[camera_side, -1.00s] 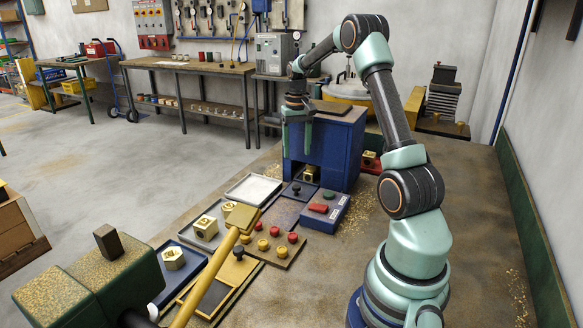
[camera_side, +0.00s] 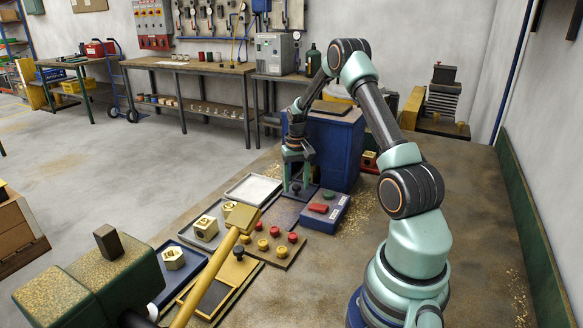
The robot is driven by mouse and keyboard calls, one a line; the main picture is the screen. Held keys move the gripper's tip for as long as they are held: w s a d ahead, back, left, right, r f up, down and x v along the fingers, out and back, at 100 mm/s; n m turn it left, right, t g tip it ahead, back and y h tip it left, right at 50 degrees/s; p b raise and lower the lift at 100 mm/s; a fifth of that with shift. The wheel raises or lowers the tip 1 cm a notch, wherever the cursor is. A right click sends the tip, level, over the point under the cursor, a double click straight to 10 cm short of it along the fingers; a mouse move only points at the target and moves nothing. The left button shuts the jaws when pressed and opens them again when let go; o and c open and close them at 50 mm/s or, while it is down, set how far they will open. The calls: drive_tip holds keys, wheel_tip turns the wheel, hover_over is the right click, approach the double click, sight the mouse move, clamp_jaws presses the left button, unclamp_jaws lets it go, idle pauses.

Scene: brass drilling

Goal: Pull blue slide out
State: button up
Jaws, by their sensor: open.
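The blue slide (camera_side: 302,197) is a flat dark-blue plate at the foot of the blue machine (camera_side: 338,150), on the side toward the trays. My gripper (camera_side: 297,187) points down over the slide, with its two green fingers apart. They are low, one on each side of where the slide's dark knob stands. I cannot tell whether they touch the knob. The gripper hides most of the knob and the brass block in the machine's opening.
A blue box with red and green buttons (camera_side: 323,211) stands close to the right of the slide. A pale tray (camera_side: 254,188) lies to the left. A board with red and yellow knobs (camera_side: 272,248) lies in front. Bare tabletop spreads to the right.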

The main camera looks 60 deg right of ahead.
clamp_jaws()
idle(1.4)
